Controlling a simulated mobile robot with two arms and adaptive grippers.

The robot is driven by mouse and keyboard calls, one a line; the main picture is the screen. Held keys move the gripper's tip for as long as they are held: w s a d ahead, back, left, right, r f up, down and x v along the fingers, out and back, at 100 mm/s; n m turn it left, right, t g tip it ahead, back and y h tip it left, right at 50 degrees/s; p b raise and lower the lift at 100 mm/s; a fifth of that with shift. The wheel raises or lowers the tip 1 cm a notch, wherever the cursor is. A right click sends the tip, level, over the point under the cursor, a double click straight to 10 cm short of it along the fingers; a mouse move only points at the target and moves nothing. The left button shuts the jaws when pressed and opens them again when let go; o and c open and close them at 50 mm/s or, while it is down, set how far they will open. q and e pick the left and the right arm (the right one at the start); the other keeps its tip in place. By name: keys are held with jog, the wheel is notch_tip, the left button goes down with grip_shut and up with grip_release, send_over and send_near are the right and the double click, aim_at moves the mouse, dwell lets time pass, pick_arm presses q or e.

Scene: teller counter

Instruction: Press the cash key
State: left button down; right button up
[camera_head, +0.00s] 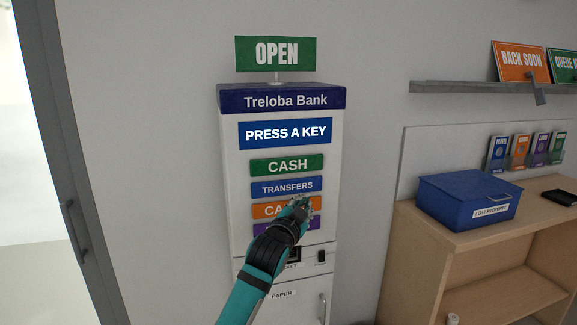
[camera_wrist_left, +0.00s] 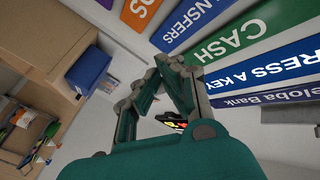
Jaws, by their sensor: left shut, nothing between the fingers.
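The green cash key (camera_head: 287,166) is the top key on the front of the white Treloba Bank machine (camera_head: 242,220). Its label reads CASH, and it also shows in the left wrist view (camera_wrist_left: 220,38). My left gripper (camera_head: 302,203) is shut and empty. In the head view it is below and right of the cash key, in front of the orange key (camera_head: 265,210), and hides part of that label. I cannot tell whether it touches the machine. In the left wrist view the fingers (camera_wrist_left: 172,62) meet at their tips. My right gripper is not in view.
The blue transfers key (camera_head: 286,187) lies between the cash and orange keys; a purple key (camera_head: 300,226) is lowest and partly hidden. A screen (camera_head: 285,134) above reads PRESS A KEY. At right, a wooden cabinet (camera_head: 470,240) carries a blue lost property box (camera_head: 460,200).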

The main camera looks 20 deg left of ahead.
pick_arm(q)
notch_tip(320, 180, up, 8)
jog(key=s+t, duration=0.1)
jog(key=s, duration=0.1)
jog(key=shift+d+f, duration=0.2)
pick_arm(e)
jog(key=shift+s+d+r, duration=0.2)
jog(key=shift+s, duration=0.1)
pick_arm(q)
jog(key=shift+w, duration=0.15)
send_near(300, 159)
jog(key=w+d, duration=0.1)
jog(key=w, duration=0.2)
jog(key=shift+w+a+r, duration=0.1)
jog(key=shift+w+a, duration=0.3)
jog(key=shift+w, duration=0.3)
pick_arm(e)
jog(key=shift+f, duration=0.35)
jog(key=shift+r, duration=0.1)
